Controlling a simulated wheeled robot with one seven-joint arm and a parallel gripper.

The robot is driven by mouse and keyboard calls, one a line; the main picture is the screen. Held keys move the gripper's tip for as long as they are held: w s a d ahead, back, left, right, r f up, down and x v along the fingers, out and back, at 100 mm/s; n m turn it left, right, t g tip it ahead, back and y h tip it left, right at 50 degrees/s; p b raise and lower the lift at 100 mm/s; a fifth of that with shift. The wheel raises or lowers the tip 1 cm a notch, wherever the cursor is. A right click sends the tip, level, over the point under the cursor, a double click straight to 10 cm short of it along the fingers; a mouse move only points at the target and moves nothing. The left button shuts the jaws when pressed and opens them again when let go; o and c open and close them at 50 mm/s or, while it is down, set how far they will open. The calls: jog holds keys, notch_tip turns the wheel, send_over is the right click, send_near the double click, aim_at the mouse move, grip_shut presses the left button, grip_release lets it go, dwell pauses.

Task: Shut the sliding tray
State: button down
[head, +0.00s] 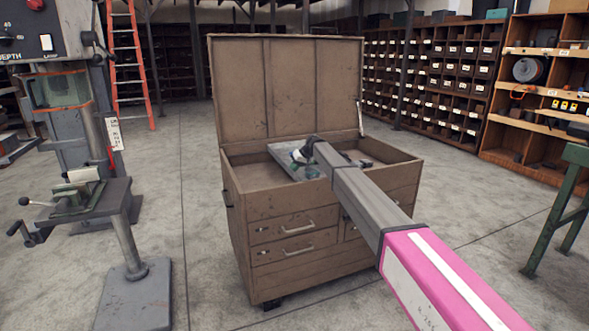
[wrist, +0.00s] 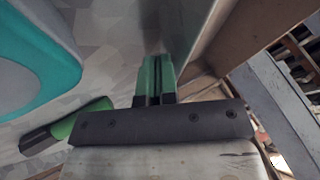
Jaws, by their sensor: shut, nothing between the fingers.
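The wooden tool chest (head: 292,228) stands mid-floor with its lid (head: 298,88) raised. A grey tray (head: 283,152) shows inside its open top, partly hidden by my arm. I cannot tell how far it is slid. My gripper (head: 300,157) is down at the chest's top, over the tray area. In the wrist view my gripper's green fingers (wrist: 155,72) are together and empty. A grey panel (wrist: 190,40) rises close beside them, probably a tray wall. Whether they touch cannot be told.
In the wrist view a teal and grey object (wrist: 38,45) and a green-black handle (wrist: 75,125) lie left of the fingers. A drill press (head: 75,150) stands left of the chest. A green stand (head: 562,205) is at right. Floor around the chest is clear.

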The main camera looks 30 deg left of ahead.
jog(key=s+a, duration=1.6)
jog(key=s, duration=0.3)
jog(key=shift+s+a, duration=0.4)
jog(key=shift+a, duration=0.1)
jog(key=w+d+r, duration=0.4)
jog(key=d+r, duration=0.4)
jog(key=d, duration=0.1)
jog(key=shift+w, duration=0.25)
